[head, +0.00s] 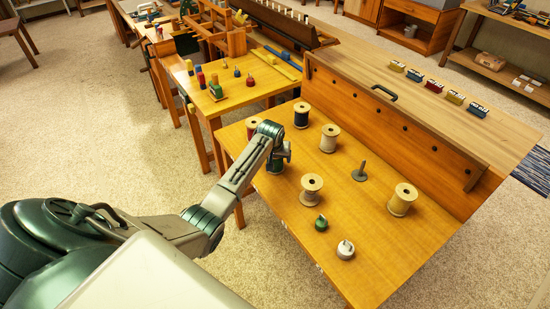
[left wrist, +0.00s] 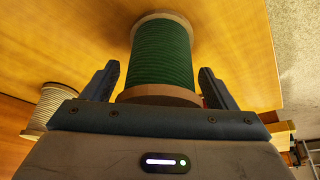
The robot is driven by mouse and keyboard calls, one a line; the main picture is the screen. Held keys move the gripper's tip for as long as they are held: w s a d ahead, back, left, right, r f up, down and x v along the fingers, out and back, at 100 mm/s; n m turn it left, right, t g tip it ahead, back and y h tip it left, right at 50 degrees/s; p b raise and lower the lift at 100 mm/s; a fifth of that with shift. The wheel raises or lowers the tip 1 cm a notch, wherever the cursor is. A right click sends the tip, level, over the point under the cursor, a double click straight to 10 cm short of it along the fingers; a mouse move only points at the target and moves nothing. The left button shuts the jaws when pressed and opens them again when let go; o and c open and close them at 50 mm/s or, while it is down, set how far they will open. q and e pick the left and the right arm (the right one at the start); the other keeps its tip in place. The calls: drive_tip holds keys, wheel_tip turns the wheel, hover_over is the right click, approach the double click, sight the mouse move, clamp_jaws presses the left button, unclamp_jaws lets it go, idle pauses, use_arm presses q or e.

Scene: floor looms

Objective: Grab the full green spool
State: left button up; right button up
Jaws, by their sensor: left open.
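The full green spool (left wrist: 161,55) is wound with dark green thread between wooden flanges and stands between my left gripper's fingers in the left wrist view. In the head view the green spool (head: 276,165) stands on the slanting wooden table and is partly hidden by my left gripper (head: 281,151). My left gripper is open, with one finger on each side of the spool. A gap shows on each side, so the fingers look apart from it. My right gripper is not in view.
Nearby stand a dark blue spool (head: 302,116), a red spool (head: 252,124) and pale spools (head: 329,138), (head: 311,189), (head: 402,200). A metal spindle (head: 360,173), a small green piece (head: 321,223) and a small white piece (head: 345,249) also stand here. A wooden panel (head: 400,125) borders the back.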

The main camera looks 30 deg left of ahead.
use_arm(q)
drive_tip(key=shift+w+f, duration=0.15)
drive_tip(key=shift+f, duration=0.2)
drive_tip(key=shift+c, duration=0.2)
drive_tip(key=c, duration=1.1)
drive_tip(key=shift+r, duration=0.1)
